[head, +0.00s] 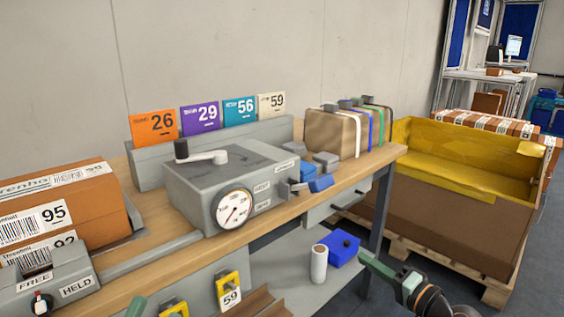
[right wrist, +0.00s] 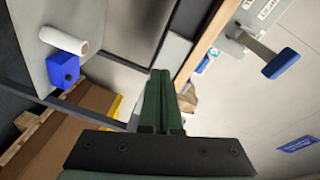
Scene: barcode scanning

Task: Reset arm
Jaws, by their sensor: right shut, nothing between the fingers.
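My right gripper (head: 372,260) is at the lower right in the head view, in front of the bench and just right of the lower shelf. Its dark green fingers (right wrist: 160,78) are together in the right wrist view, with nothing between them. It touches nothing that I can see. Small green parts at the bottom edge of the head view, left of centre, may be the tips of my left gripper (head: 136,306); too little shows to tell its state.
The wooden bench (head: 150,272) carries a grey machine with a dial (head: 234,209), cartons (head: 60,205) and strapped parcels (head: 330,133). A white roll (head: 319,262) and blue box (head: 340,246) sit on the lower shelf. A yellow-lined crate (head: 440,215) stands right on a pallet.

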